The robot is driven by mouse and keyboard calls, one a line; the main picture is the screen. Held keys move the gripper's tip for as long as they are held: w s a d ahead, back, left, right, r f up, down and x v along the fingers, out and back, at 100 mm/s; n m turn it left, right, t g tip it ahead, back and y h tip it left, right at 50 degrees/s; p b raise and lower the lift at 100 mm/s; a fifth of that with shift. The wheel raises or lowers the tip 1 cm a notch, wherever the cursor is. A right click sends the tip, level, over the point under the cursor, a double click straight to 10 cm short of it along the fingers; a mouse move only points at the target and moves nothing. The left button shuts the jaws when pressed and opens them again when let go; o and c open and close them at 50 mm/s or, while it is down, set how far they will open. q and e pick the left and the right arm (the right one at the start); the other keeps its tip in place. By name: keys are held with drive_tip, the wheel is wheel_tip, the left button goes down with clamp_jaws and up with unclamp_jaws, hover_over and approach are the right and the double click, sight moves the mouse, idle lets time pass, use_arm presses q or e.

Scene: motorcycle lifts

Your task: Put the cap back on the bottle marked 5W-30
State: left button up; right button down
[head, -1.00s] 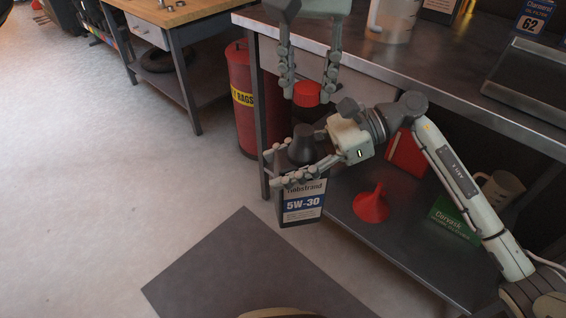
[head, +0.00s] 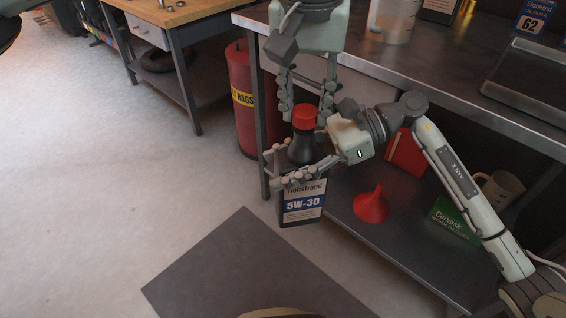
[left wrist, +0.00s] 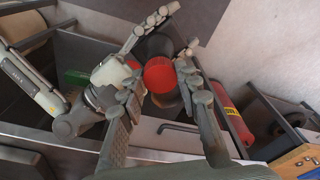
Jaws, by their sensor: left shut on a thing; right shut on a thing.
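The dark bottle marked 5W-30 (head: 303,203) is upright in my right gripper (head: 277,167), whose fingers reach around its upper part. The red cap (head: 304,117) is between the fingers of my left gripper (head: 305,112), which points down from above and is shut on it. The cap is in line with the bottle's dark neck and appears to sit at its top; whether it is threaded on cannot be told. In the left wrist view the cap (left wrist: 160,74) lies between the fingertips and hides the bottle's mouth.
The metal workbench (head: 400,70) stands just behind and right of the bottle. Its lower shelf holds a red funnel (head: 371,206) and a green box (head: 452,218). A red rags bin (head: 241,100) stands left of the bench. Floor at the left is clear, with a dark mat (head: 245,270) in front.

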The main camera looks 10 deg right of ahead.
use_arm(q)
drive_tip(key=shift+s+r, duration=0.1)
idle(0.4)
drive_tip(key=shift+f, duration=0.9)
drive_tip(key=shift+f, duration=0.6)
drive_tip(key=m, duration=0.4)
drive_tip(key=shift+a+m+h, duration=0.1)
drive_tip(key=shift+m+h, duration=0.2)
drive_tip(key=shift+m, duration=0.1)
drive_tip(key=m, duration=0.5)
drive_tip(key=shift+g, duration=0.4)
